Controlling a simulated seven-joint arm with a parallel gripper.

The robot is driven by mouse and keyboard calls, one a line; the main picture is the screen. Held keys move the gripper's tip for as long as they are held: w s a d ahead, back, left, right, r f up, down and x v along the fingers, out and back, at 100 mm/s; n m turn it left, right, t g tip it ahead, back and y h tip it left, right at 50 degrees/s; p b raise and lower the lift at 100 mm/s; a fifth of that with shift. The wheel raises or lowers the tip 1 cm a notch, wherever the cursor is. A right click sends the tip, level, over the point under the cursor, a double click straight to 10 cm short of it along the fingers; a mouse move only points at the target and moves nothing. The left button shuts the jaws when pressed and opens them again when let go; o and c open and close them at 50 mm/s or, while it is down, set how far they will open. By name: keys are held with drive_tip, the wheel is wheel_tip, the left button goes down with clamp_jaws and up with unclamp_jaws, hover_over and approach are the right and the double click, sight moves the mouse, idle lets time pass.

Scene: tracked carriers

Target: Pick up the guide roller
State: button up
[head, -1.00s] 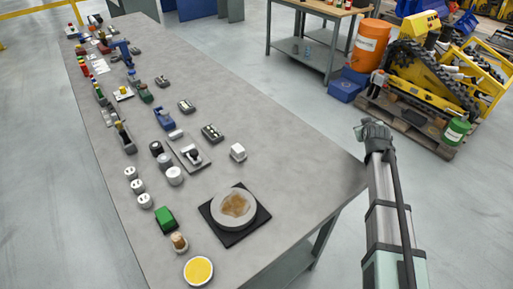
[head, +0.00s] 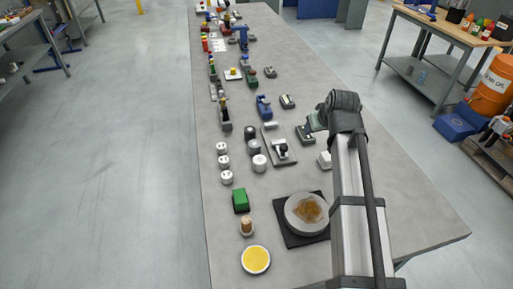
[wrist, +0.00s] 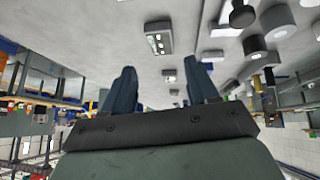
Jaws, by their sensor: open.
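My gripper shows in the wrist view (wrist: 160,88) as two dark blue fingers standing well apart, with nothing between them. In the head view my arm reaches over the workbench and its end hides the fingertips. I cannot tell for certain which part is the guide roller. Round roller-like parts stand left of my arm in the head view: a dark one (head: 250,132), a grey one (head: 254,147) and a white one (head: 259,163). Similar grey cylinders (wrist: 278,20) show at the upper right of the wrist view, apart from the fingers.
A grey block with pale cells (wrist: 158,38) lies beyond the fingers. The long grey workbench (head: 225,260) also holds a dark plate with a black knob (head: 281,153), a green block (head: 240,200), a yellow-topped disc (head: 256,260) and a round dish (head: 292,213).

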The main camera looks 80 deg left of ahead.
sight(255, 144)
drive_tip(key=s+r+n+g+h, duration=0.1)
drive_tip(key=s+r+n+g, duration=0.1)
drive_tip(key=s, duration=1.5)
drive_tip(key=x, duration=1.4)
drive_tip(key=shift+s+d, duration=0.1)
drive_tip(key=shift+s, duration=0.15)
drive_tip(key=c, duration=0.9)
